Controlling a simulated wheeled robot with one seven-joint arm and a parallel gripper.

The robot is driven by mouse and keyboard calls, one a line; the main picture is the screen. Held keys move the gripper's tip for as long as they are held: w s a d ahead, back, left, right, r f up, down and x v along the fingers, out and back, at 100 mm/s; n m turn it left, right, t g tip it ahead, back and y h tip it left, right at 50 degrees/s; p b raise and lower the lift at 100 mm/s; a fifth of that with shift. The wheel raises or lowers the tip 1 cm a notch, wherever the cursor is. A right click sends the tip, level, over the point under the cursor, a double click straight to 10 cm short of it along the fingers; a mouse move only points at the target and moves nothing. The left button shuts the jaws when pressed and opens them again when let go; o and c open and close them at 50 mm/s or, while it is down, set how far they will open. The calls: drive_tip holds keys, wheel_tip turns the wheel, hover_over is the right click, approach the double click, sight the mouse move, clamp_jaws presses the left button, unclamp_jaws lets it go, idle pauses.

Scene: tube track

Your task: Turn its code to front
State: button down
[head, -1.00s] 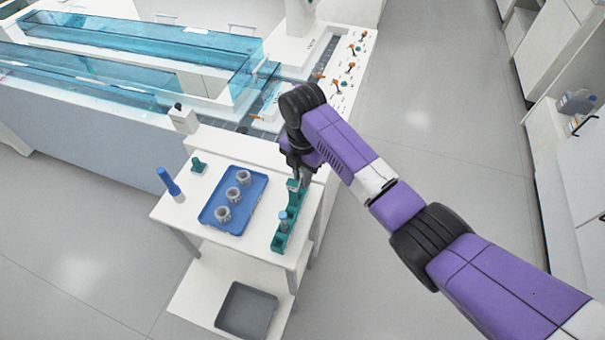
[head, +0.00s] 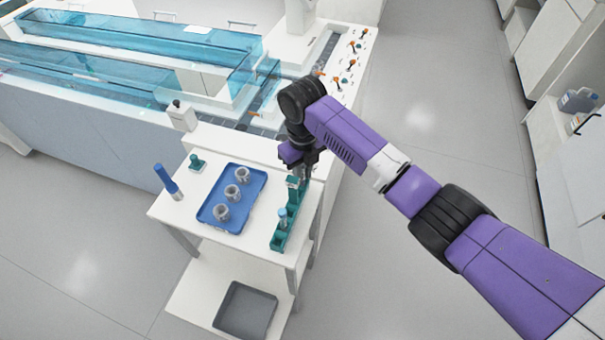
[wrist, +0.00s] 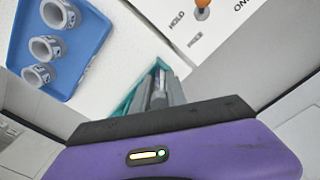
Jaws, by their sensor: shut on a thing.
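A teal rack (head: 278,239) stands along the right side of the small white table. A tube with a blue cap (head: 283,214) is upright in its near part. My gripper (head: 301,180) points down at the rack's far end and is shut on what looks like a tube, which is mostly hidden by the fingers and wrist. In the wrist view, the grey fingers (wrist: 162,92) are over the teal rack (wrist: 138,93). No code on the held tube can be seen in either view.
A blue tray (head: 250,202) with three grey ring-shaped holders (head: 232,192) is left of the rack. A blue pen-like tool (head: 168,181) and a small teal stand (head: 196,163) are farther left. A machine with blue clear covers (head: 130,40) stands behind. A grey bin (head: 245,311) is below.

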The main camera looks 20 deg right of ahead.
drive_tip(key=shift+n, duration=0.3)
drive_tip(key=shift+f, duration=0.15)
idle(0.4)
drive_tip(key=c, duration=1.3)
unclamp_jaws()
drive_tip(key=shift+o, duration=0.2)
drive_tip(key=shift+r+b, duration=0.5)
drive_tip(key=shift+r, duration=3.4)
